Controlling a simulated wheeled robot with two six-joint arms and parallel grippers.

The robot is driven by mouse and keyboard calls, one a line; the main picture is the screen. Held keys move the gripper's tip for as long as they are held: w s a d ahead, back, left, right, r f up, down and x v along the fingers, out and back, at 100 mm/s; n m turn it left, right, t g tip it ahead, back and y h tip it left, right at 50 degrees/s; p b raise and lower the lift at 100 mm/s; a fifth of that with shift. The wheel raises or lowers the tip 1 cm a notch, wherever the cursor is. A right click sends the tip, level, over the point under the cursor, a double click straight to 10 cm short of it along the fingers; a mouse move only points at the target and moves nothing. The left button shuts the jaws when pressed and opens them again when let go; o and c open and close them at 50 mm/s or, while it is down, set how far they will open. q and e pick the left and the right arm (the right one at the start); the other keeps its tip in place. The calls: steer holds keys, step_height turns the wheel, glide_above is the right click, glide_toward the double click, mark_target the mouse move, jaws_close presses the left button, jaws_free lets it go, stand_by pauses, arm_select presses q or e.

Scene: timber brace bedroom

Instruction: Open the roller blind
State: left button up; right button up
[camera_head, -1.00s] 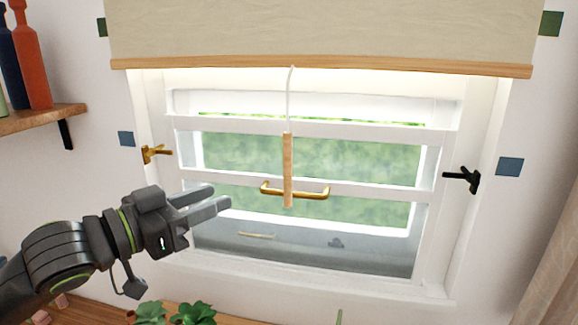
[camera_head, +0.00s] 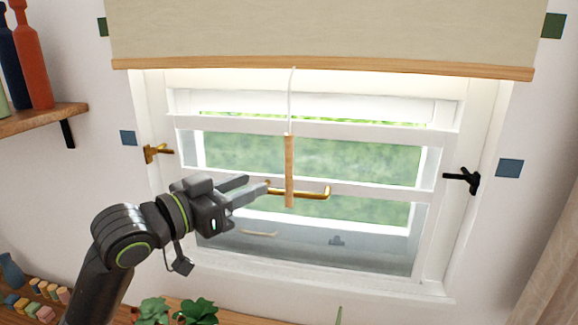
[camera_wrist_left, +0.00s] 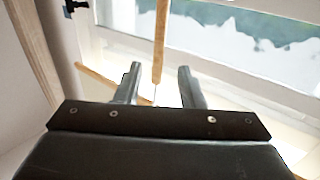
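The beige roller blind (camera_head: 330,30) hangs at the top of the window, with a wooden bottom bar (camera_head: 330,68). A white cord drops from the bar to a wooden pull stick (camera_head: 289,170), which hangs upright in front of the brass window handle (camera_head: 318,193). My left gripper (camera_head: 258,187) is open and empty, with its fingertips just left of the stick. In the left wrist view the stick (camera_wrist_left: 161,40) shows ahead between the two open fingers (camera_wrist_left: 157,84), which do not hold it. My right gripper is not in view.
A brass latch (camera_head: 157,153) is on the window's left frame and a black one (camera_head: 463,180) on the right. A shelf with bottles (camera_head: 33,55) is at the left. Plants (camera_head: 196,311) stand on the wooden surface below. A curtain hangs at the right edge.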

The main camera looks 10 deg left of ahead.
mark_target(286, 170)
arm_select(q)
steer(key=p+x, duration=0.3)
steer(key=x, duration=0.6)
steer(key=shift+w+d+r, duration=0.15)
steer(key=shift+w+d, duration=0.1)
steer(key=shift+d, duration=0.05)
steer(key=shift+w+d, duration=0.3)
steer(key=shift+w, duration=0.1)
jaws_close()
